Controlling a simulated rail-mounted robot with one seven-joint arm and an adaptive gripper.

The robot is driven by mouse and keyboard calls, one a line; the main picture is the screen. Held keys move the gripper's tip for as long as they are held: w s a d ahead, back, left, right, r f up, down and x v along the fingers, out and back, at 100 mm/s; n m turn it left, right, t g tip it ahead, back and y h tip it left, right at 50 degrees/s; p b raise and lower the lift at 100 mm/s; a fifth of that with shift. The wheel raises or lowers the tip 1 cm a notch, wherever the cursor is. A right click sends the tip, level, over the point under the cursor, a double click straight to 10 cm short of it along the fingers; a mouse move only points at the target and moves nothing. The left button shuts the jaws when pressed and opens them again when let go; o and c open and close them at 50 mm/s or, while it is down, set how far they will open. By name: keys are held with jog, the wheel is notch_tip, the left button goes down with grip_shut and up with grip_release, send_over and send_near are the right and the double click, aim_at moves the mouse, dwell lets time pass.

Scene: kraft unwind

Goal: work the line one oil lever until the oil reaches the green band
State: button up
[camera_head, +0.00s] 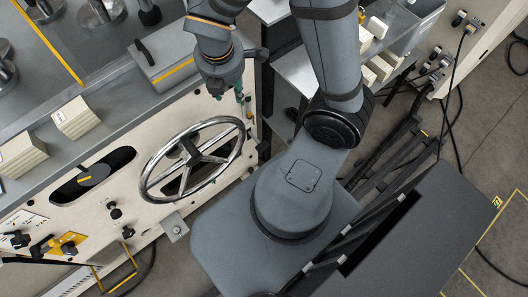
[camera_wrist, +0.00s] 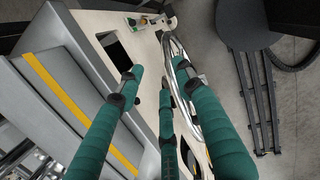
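My gripper (camera_head: 241,96) hangs at the end of the beige front panel (camera_head: 140,190), just beyond the upper right of the chrome handwheel. In the wrist view my gripper (camera_wrist: 160,82) has its teal fingers spread, with nothing visible between the tips. A small plate with green and red marks (camera_wrist: 143,20) shows ahead of the fingers at the top of the wrist view, with a pale rounded part (camera_wrist: 170,23) beside it. These are too small to read; I cannot tell whether they are the oil gauge and lever. No oil level can be made out.
The handwheel (camera_head: 192,158) stands out from the panel close to my gripper; its rim also shows in the wrist view (camera_wrist: 188,105). A grey box with a yellow stripe (camera_head: 170,66) sits on the machine top. Cream blocks (camera_head: 75,117) lie left. Grey floor is at right.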

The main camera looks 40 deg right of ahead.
jog(key=d+f+b, duration=0.2)
jog(key=f+b, duration=0.2)
jog(key=f, duration=0.2)
jog(key=w+d+f+n+g+b, duration=0.1)
jog(key=d+f+b, duration=0.1)
jog(key=f+b, duration=0.3)
jog(key=d+f+n+b, duration=0.1)
jog(key=d+f+b, duration=0.1)
jog(key=f+b, duration=0.2)
notch_tip(320, 180, down, 4)
jog(key=shift+w+r+g+y+b, duration=0.15)
jog(key=shift+g+y+b, duration=0.15)
jog(key=shift+b, duration=0.1)
grip_shut()
jog(key=n+g+y+b, duration=0.1)
jog(key=n+y+b, duration=0.15)
jog(key=b, duration=1.55)
send_near(263, 146)
jog(key=shift+a+r+n+h, duration=0.25)
jog(key=shift+r, duration=0.05)
jog(key=f+b, duration=0.7)
jog(key=shift+a, duration=0.3)
